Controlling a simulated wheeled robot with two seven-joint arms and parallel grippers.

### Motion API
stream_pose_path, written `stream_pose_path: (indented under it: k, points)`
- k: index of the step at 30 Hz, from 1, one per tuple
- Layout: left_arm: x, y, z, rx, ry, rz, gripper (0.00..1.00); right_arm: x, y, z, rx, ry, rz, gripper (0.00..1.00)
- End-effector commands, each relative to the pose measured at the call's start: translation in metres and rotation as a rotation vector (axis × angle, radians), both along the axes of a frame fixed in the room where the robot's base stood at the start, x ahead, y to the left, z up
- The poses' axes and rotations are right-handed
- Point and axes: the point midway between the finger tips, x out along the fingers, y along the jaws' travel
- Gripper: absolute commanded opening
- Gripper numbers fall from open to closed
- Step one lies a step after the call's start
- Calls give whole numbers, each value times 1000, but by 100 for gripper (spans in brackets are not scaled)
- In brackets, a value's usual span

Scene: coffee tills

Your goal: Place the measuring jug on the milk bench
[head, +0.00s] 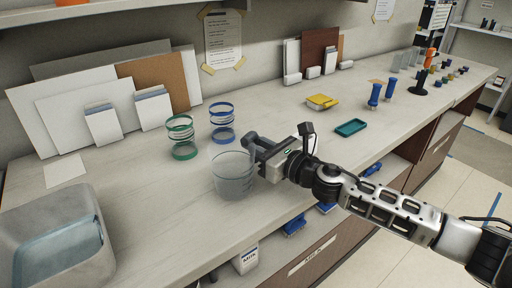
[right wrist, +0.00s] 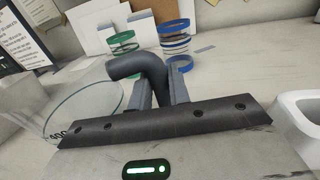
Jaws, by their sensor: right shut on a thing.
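The measuring jug (head: 232,178) is a clear, see-through vessel near the front edge of the long pale bench (head: 185,213). My right gripper (head: 256,146) comes in from the right and is shut on the jug's dark handle. In the right wrist view the curved handle (right wrist: 140,66) sits between the fingers, and the clear jug wall (right wrist: 85,108) is at the left. The jug looks upright; I cannot tell whether its base touches the bench. A label on the drawer front below is too small to read surely. My left gripper is not in view.
A grey bin (head: 88,250) stands at the front left. Green (head: 181,137) and blue (head: 222,123) banded ring stands are behind the jug. Bare bench lies left of the jug.

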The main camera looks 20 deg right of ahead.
Motion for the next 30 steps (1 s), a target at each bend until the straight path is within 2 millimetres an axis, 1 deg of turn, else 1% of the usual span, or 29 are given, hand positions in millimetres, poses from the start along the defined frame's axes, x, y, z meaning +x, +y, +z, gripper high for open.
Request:
stream_pose_path:
  k: [5,9,10,12,20,23,24,26,30]
  points:
    - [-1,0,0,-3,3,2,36,0,0,2,1,-2,0,0]
    - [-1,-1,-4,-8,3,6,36,0,0,-3,1,-1,0,0]
    - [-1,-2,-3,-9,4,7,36,0,0,-3,-1,-1,0,24]
    - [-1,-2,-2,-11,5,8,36,0,0,-2,-1,-1,0,40]
    - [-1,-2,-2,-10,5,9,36,0,0,-1,-1,-1,0,40]
    - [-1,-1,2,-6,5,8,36,0,0,4,0,0,0,40]
    - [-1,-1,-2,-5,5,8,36,-4,-3,0,-1,2,-1,40]
    - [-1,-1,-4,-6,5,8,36,-12,-8,-1,-2,1,-1,40]
    - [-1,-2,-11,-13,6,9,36,-38,-23,-4,-3,4,0,40]
